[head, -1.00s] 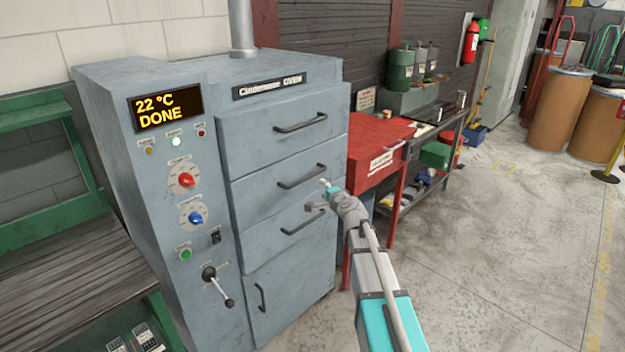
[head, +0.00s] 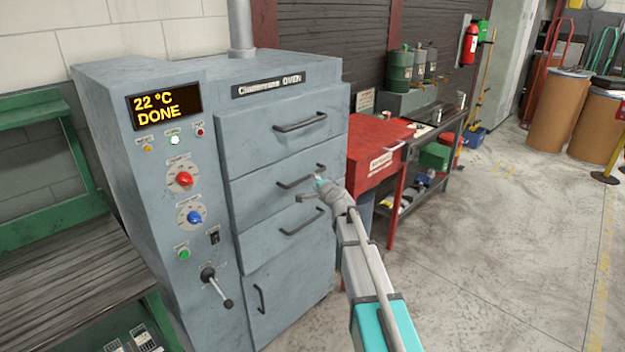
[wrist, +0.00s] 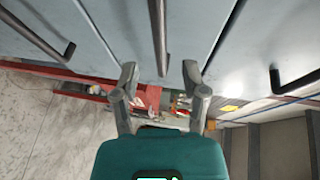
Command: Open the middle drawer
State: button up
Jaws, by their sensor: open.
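The grey oven has three stacked drawers with dark bar handles, and all look shut in the head view. The middle drawer (head: 262,190) has its handle (head: 301,177) close to my gripper (head: 309,187). In the wrist view the middle handle (wrist: 159,40) runs down from the top, and its near end lies between and just beyond the fingertips of my gripper (wrist: 160,72). The fingers are open, one on either side of the handle's line. I cannot tell whether either finger touches it. The top drawer (head: 275,128) and bottom drawer (head: 275,240) sit above and below.
A small lower door (head: 290,295) is under the drawers. The control panel with lever (head: 216,287) is at the left. A red cabinet (head: 378,158) stands right beside the oven. The floor (head: 480,260) to the right is clear.

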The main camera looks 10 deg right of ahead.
aim_at(309, 177)
jog(key=shift+b+x, duration=0.5)
jog(key=shift+x, duration=2.9)
grip_shut()
